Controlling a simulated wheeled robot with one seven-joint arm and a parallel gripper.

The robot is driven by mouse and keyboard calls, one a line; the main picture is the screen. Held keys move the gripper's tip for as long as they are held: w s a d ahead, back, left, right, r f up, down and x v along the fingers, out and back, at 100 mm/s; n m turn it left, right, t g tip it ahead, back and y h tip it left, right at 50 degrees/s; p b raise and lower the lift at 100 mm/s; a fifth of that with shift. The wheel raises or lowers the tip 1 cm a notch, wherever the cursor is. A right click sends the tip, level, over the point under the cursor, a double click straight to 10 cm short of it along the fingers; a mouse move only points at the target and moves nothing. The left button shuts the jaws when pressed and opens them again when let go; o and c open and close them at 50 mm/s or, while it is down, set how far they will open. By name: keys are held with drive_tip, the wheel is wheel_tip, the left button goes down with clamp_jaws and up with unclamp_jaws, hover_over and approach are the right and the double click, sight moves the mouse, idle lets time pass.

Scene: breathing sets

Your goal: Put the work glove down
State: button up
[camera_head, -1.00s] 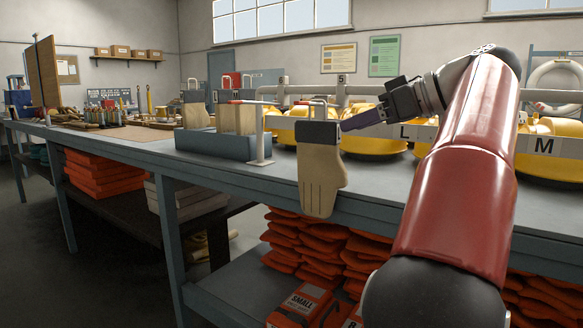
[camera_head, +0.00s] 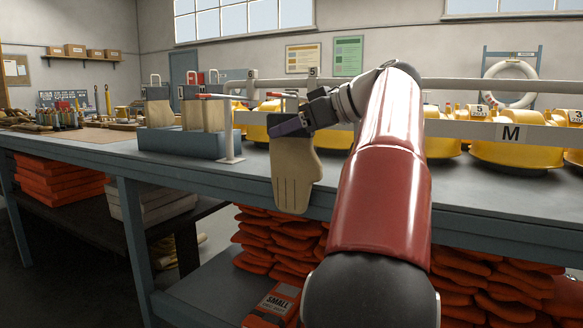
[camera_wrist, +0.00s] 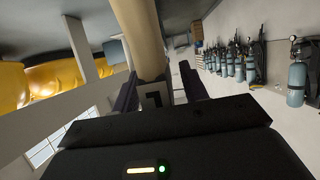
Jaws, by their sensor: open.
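The beige work glove (camera_head: 295,180) hangs fingers down in front of the bench edge in the head view. A metal loop (camera_head: 284,97) shows above its cuff. My gripper (camera_head: 288,127) is at the cuff and covers much of it. In the wrist view a beige length, seemingly the glove (camera_wrist: 138,38), runs between and beyond the two dark fingers of my gripper (camera_wrist: 158,88). The fingers stand apart, and I cannot tell whether either touches the glove. What bears the glove is not clear.
The grey bench (camera_head: 480,190) runs across the view. A blue-grey tray (camera_head: 185,143) holds more beige gloves, with a white post (camera_head: 229,135) beside it. Yellow units (camera_head: 520,145) line the bench back. Orange stacks (camera_head: 270,240) fill the shelf below.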

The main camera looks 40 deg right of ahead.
drive_tip(key=shift+c, duration=0.3)
clamp_jaws()
drive_tip(key=shift+r, duration=0.15)
